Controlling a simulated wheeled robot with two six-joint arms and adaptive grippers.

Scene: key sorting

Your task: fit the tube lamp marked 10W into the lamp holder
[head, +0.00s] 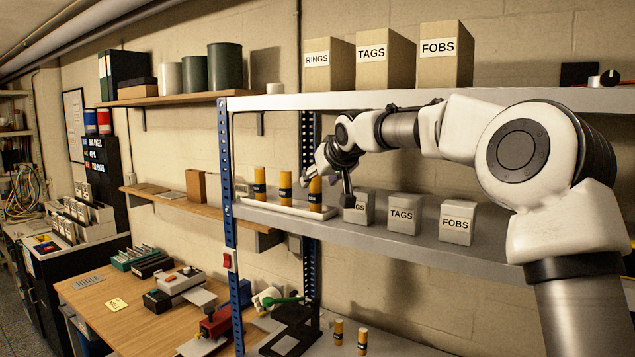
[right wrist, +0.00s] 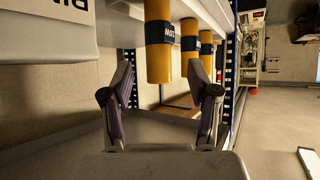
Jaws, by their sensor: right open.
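Three orange tube lamps with dark bands stand upright in a white tray (head: 290,210) on the middle shelf: a left one (head: 259,186), a middle one (head: 285,187) and a right one (head: 315,190). In the right wrist view the nearest tube (right wrist: 158,62) carries upside-down lettering that looks like 10W. My right gripper (head: 332,178) is at the right-hand tube. In the wrist view its open fingers (right wrist: 160,100) are spread on either side of the nearest tube's end, without visible contact. I cannot make out the lamp holder for certain. My left gripper is not in view.
Small boxes, including TAGS (head: 404,214) and FOBS (head: 458,223), stand right of the tubes. A blue upright (head: 228,215) is at the left, and the upper shelf (head: 400,98) is above. Two short orange tubes (head: 338,332) (head: 362,342) stand below.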

